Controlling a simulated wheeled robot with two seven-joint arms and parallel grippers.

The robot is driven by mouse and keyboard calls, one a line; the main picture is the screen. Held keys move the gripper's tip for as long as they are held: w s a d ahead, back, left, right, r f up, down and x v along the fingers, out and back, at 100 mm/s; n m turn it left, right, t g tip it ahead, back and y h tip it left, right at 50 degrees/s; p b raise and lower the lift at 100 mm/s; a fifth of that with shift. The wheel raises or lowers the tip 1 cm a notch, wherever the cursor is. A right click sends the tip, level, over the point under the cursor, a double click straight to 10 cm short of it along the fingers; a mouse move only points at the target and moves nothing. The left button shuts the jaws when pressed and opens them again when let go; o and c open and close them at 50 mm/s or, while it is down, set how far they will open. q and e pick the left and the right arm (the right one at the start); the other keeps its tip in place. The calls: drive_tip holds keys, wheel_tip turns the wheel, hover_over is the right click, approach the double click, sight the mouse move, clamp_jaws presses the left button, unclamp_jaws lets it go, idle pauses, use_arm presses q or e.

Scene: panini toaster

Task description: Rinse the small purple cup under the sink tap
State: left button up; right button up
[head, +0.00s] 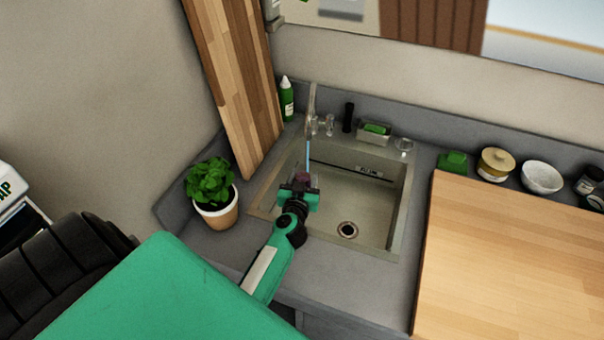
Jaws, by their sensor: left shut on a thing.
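The small purple cup (301,178) is dark purple and sits in my left gripper (299,187), over the left part of the sink (375,205). My left gripper is shut on the cup, and its green fingers hide part of it. The tap (312,105) stands at the back left of the sink. A thin blue stream of water (308,150) runs down from the tap to the cup. I cannot tell whether the cup is upright or tilted. My right gripper is not in view.
A potted plant (214,212) stands left of the sink. A green bottle (286,100) and a sponge holder (373,133) stand behind it. A wooden board (510,260) covers the right counter, with a white bowl (542,177) and a lidded jar (497,165) at its back.

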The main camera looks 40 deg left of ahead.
use_arm(q)
drive_tip(key=shift+w+a+f, duration=0.1)
drive_tip(key=shift+a+f, duration=0.05)
drive_tip(key=shift+a, duration=0.15)
drive_tip(key=shift+w+a+f+b, duration=0.1)
drive_tip(key=shift+w+a+b, duration=0.1)
drive_tip(key=shift+w+b, duration=0.15)
drive_tip(key=a+f+b+x, duration=0.1)
drive_tip(key=b+x, duration=0.4)
drive_tip(key=x, duration=0.8)
drive_tip(key=shift+s+f, duration=0.25)
drive_tip(key=shift+f, duration=0.1)
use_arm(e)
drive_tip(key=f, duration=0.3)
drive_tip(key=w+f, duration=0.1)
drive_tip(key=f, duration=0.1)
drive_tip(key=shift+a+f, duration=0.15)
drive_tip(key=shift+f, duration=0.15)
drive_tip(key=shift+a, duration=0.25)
use_arm(q)
drive_tip(key=shift+w+d, duration=0.3)
drive_tip(key=shift+d, duration=0.2)
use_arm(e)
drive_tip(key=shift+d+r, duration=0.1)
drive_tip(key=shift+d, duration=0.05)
